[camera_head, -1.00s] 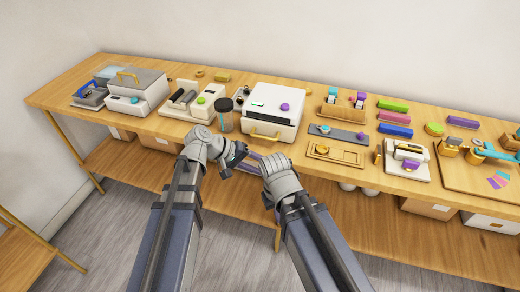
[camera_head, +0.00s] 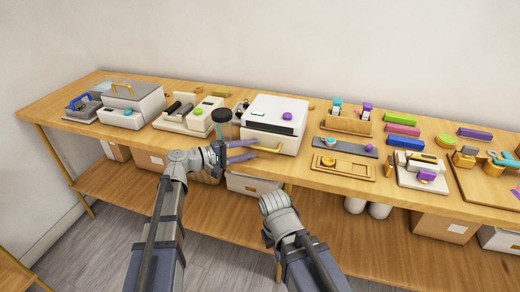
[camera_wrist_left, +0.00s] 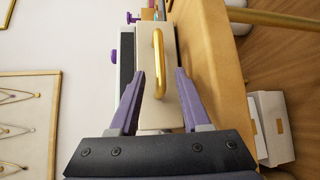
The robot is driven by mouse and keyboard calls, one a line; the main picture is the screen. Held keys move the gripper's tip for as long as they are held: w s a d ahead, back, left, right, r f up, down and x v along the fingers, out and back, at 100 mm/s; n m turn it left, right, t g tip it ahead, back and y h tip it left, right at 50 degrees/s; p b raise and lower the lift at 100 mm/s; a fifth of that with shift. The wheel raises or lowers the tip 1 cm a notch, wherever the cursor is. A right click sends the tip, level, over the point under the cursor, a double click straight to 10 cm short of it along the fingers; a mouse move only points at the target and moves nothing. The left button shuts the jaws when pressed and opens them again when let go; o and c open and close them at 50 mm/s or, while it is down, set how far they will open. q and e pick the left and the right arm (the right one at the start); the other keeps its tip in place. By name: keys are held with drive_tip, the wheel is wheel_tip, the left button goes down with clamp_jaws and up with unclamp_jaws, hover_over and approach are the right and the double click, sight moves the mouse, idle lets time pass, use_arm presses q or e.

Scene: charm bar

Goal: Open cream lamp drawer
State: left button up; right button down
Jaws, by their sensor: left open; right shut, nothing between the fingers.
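The cream lamp unit (camera_head: 277,108) is a cream box with a dark front strip and a purple knob, standing on the table. Its gold drawer handle (camera_head: 268,149) is low on the front face, and the drawer looks closed. My left gripper (camera_head: 256,149) is open in front of it, purple fingers pointing at the handle. In the left wrist view, the handle (camera_wrist_left: 158,62) appears between the two open fingertips (camera_wrist_left: 159,72), with no clear contact. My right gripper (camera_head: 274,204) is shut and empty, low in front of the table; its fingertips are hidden.
A dark-lidded cup (camera_head: 222,122) stands just left of the unit, close to my left gripper. A wooden tray (camera_head: 343,166) and a grey strip (camera_head: 346,147) lie to the right. Boxes (camera_head: 252,184) sit on the lower shelf.

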sight(256, 148)
use_arm(q)
drive_tip(key=shift+x, duration=2.1)
clamp_jaws()
